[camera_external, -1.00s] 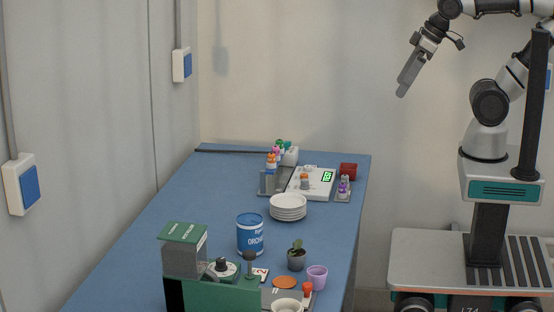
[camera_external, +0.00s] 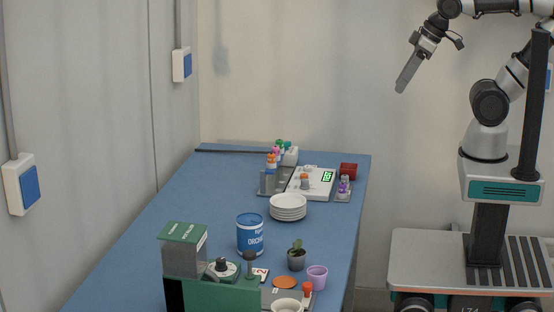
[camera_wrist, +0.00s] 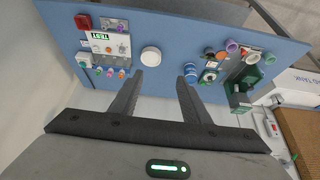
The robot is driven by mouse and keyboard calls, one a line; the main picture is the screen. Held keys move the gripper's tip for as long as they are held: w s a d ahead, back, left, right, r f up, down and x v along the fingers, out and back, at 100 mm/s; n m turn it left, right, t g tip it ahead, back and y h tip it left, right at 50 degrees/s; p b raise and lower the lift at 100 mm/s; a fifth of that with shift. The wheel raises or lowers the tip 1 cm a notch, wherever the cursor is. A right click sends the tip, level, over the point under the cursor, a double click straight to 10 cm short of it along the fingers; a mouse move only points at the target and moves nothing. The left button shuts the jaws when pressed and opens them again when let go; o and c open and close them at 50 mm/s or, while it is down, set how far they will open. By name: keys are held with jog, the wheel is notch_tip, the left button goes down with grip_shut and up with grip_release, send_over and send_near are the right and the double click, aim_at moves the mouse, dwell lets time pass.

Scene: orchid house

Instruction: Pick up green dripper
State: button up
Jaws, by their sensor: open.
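Small dripper bottles with coloured caps stand at the back of the blue table; a green-capped dripper (camera_external: 279,143) shows behind orange and pink caps. Their bodies are partly hidden by each other. My gripper (camera_external: 401,90) is high in the air, to the right of the table and well away from the bottles. In the wrist view my gripper (camera_wrist: 160,76) has its fingers apart with nothing between them.
A white scale (camera_external: 312,182) with a green display stands beside the bottles, near a dark red box (camera_external: 348,171). Stacked white plates (camera_external: 288,207), a blue can (camera_external: 250,236), a potted plant (camera_external: 296,259) and a purple cup (camera_external: 317,276) stand nearer. The table's left side is clear.

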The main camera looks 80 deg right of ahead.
jog(key=w+d+r+m+t+h+b, duration=0.2)
jog(key=w+d+r+b, duration=0.1)
jog(key=w+d, duration=0.6)
jog(key=w+d+r+m+t+h+b, duration=0.25)
jog(key=w+d, duration=0.35)
jog(key=d, duration=0.4)
jog(key=w+d+r+m+t+h+b, duration=0.1)
jog(key=w+d+r+m+h+b, duration=0.2)
jog(key=w+d, duration=0.6)
jog(key=n+g+y+p, duration=0.4)
jog(key=n+g+y, duration=0.1)
jog(key=y, duration=0.1)
send_over(280, 140)
jog(key=s, duration=0.4)
notch_tip(280, 140, down, 35)
jog(key=shift+a+p+x, duration=0.2)
jog(key=shift+p+x, duration=0.2)
jog(key=shift+x, duration=1.1)
jog(key=shift+a+p+x, duration=0.2)
jog(key=shift+p+x, duration=0.15)
jog(key=shift+x, duration=1.2)
jog(key=shift+c, duration=0.3)
grip_shut()
